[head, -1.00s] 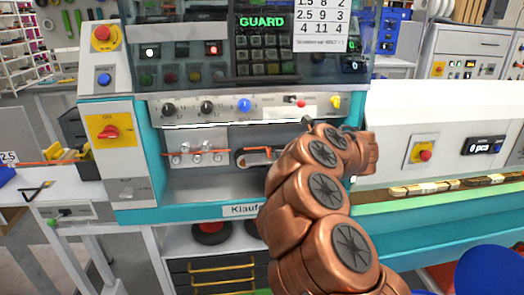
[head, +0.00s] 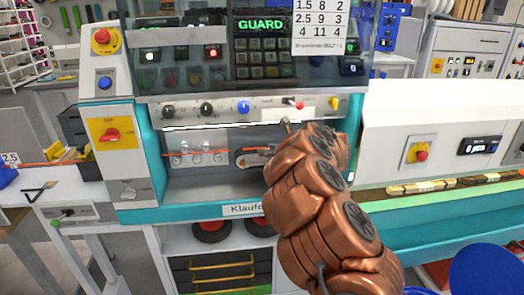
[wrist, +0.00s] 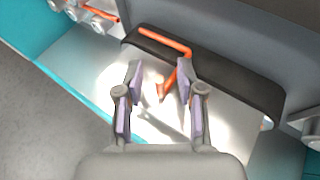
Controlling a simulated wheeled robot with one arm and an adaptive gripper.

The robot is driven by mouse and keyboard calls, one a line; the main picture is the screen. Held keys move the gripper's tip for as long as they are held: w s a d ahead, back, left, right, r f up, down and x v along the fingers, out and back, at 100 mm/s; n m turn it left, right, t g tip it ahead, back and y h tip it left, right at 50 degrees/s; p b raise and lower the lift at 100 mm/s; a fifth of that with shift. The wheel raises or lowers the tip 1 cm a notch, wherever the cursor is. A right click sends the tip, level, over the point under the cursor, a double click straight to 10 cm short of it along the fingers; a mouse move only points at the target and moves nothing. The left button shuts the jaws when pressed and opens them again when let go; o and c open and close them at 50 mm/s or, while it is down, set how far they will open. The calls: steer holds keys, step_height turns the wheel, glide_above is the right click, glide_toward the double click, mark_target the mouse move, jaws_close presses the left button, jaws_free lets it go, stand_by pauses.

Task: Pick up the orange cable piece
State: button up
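In the wrist view an orange cable piece (wrist: 172,76) hangs bent down from a dark slotted guide, its lower end between my fingers. My gripper (wrist: 160,70) is open, with a finger on either side of the cable. I see no clear contact between fingers and cable. In the head view my copper-coloured arm covers the gripper. Orange cable (head: 250,160) shows by the dark guide (head: 240,154) in the machine's lower bay, left of my arm.
The machine's bay holds rollers (head: 205,151) with orange cable running through them, left of the guide. A teal-edged machine body (head: 150,150) frames the bay. A conveyor (head: 445,190) with small pieces lies to the right.

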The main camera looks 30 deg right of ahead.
steer(key=shift+c, duration=0.2)
jaws_close()
stand_by(0.3)
